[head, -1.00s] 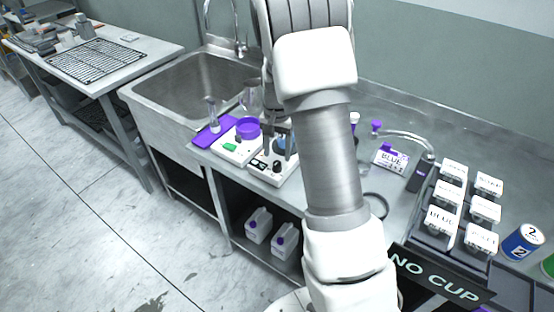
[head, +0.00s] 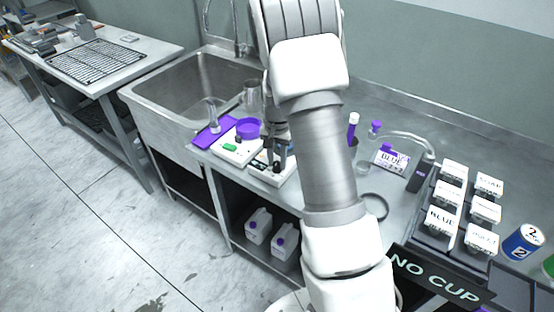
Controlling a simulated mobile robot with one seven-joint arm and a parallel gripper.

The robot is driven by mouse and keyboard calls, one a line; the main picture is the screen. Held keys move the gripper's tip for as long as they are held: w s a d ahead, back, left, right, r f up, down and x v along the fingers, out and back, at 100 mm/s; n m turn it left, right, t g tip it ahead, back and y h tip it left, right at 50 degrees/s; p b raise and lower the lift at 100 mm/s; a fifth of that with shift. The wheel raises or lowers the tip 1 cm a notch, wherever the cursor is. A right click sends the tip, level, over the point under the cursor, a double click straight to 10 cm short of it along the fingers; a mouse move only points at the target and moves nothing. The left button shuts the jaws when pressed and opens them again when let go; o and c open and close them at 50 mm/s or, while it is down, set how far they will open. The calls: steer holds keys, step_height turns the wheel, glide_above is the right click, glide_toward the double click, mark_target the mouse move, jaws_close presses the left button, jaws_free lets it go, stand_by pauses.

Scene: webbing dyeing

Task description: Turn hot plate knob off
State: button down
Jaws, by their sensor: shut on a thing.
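The hot plate (head: 258,168) is a white box with a dark panel on its front, standing near the front edge of the steel counter. Its small dark knob is on the front face. My gripper (head: 277,163) points down at that front face, with its fingers shut around the knob, which they mostly hide. The knob's setting cannot be read.
A second white device (head: 227,151) with a green switch stands close to the left, a purple dish (head: 247,127) on it. A glass vessel stands on a purple mat (head: 209,134). The sink (head: 185,88) is further left. Labelled white tubs (head: 443,219) stand at right.

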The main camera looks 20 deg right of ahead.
stand_by(0.4)
steer(key=n+b, duration=0.2)
steer(key=n, duration=0.9)
steer(key=shift+n, duration=0.6)
steer(key=c, duration=0.6)
jaws_free()
steer(key=shift+r, duration=0.1)
